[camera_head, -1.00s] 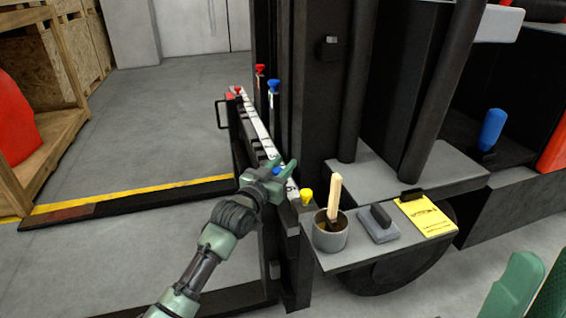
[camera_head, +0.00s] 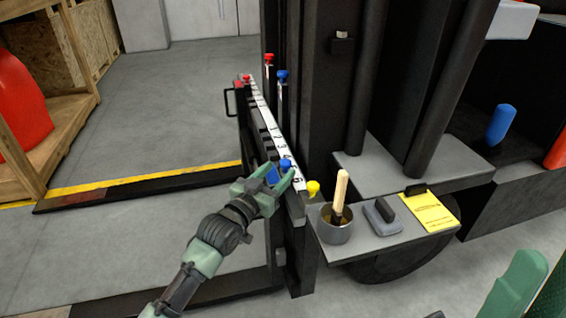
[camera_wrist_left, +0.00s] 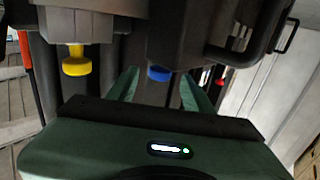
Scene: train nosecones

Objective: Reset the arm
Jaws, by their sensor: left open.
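My left gripper (camera_head: 282,179) is open at the near end of the numbered white rail (camera_head: 270,122). A blue knob (camera_head: 285,165) is at its fingertips in the head view. In the left wrist view a blue knob (camera_wrist_left: 159,73) shows between the two open green fingers (camera_wrist_left: 160,88), beyond the palm; I cannot tell whether they touch it. A yellow knob (camera_head: 313,188) is just right of the gripper, and it also shows in the left wrist view (camera_wrist_left: 76,62), outside the fingers. My right gripper is not clearly seen; a green part of my body is at the lower right.
A grey shelf holds a cup with a brush (camera_head: 336,226), a grey block with a black handle (camera_head: 381,216) and a yellow pad (camera_head: 428,212). Red (camera_head: 268,60) and blue (camera_head: 282,77) knobs stand farther along. Open floor (camera_head: 150,115) lies left.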

